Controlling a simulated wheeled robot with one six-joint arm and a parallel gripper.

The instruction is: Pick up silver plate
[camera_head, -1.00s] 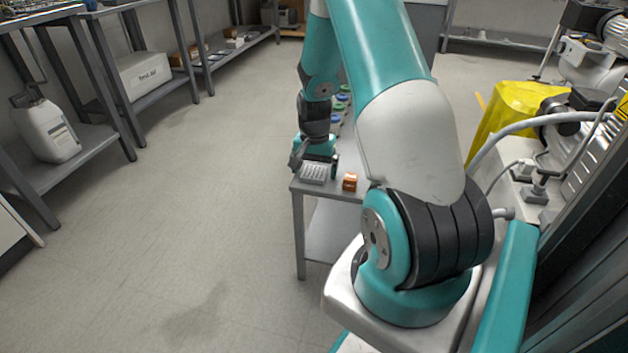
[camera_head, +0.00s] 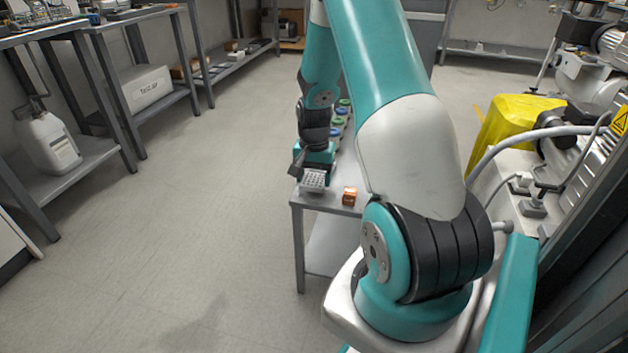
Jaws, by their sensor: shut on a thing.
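The silver plate (camera_head: 313,181), a small light grey piece with a pattern of dark spots, is at the left front corner of the small grey table. My gripper (camera_head: 311,171) is at its far edge and shut on it. The plate looks tilted, with its patterned face toward the camera. I cannot tell how far it is off the tabletop. The fingertips are small and partly hidden by the plate.
An orange box (camera_head: 349,196) stands right of the plate on the grey table (camera_head: 328,203). Several blue and green round items (camera_head: 341,111) stand farther back, partly behind my arm. A yellow cover (camera_head: 508,127) and machinery are at right. The floor at left is clear.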

